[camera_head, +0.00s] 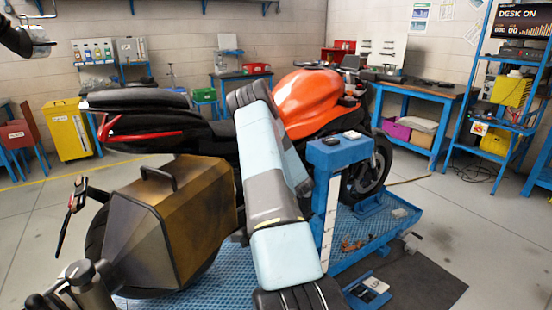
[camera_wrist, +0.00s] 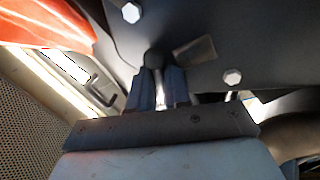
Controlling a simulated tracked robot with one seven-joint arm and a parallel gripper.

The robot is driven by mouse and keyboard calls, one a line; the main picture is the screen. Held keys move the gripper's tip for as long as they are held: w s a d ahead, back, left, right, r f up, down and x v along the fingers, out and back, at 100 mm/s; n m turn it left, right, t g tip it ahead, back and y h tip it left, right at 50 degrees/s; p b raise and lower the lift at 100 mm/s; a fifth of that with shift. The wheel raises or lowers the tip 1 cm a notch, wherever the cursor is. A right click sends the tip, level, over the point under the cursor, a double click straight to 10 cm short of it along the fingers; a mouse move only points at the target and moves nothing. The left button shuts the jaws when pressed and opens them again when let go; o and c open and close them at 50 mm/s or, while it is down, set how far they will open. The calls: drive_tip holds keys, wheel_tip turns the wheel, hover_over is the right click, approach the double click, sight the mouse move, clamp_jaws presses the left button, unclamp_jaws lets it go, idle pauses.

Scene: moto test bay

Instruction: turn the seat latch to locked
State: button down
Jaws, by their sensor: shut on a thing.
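In the wrist view my gripper (camera_wrist: 156,78) has its two fingers close together on a dark rounded knob, the seat latch (camera_wrist: 153,58). The latch sits against a dark panel (camera_wrist: 205,25) with pale bolt heads; a small grey-brown tab (camera_wrist: 195,50) shows to its right. The fingers hide most of the latch, and I cannot tell which way it is turned. In the head view the motorcycle shows its orange tank (camera_head: 312,100) and black seat (camera_head: 135,98). My arm crosses in front of it and hides the gripper and latch there.
A brown side case (camera_head: 160,225) hangs on the near side of the motorcycle. A blue post (camera_head: 338,160) stands right of my arm on the blue lift platform (camera_head: 385,240). Benches and a blue shelf rack (camera_head: 510,120) line the back. The floor at the right is mostly open.

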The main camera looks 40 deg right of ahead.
drive_tip(key=shift+w+a, duration=0.1)
drive_tip(key=shift+w, duration=0.05)
drive_tip(key=c, duration=1.3)
unclamp_jaws()
drive_tip(key=shift+a, duration=0.1)
drive_tip(key=shift+o, duration=0.2)
drive_tip(key=v, duration=0.7)
drive_tip(key=shift+s+f, duration=0.15)
drive_tip(key=shift+s, duration=0.15)
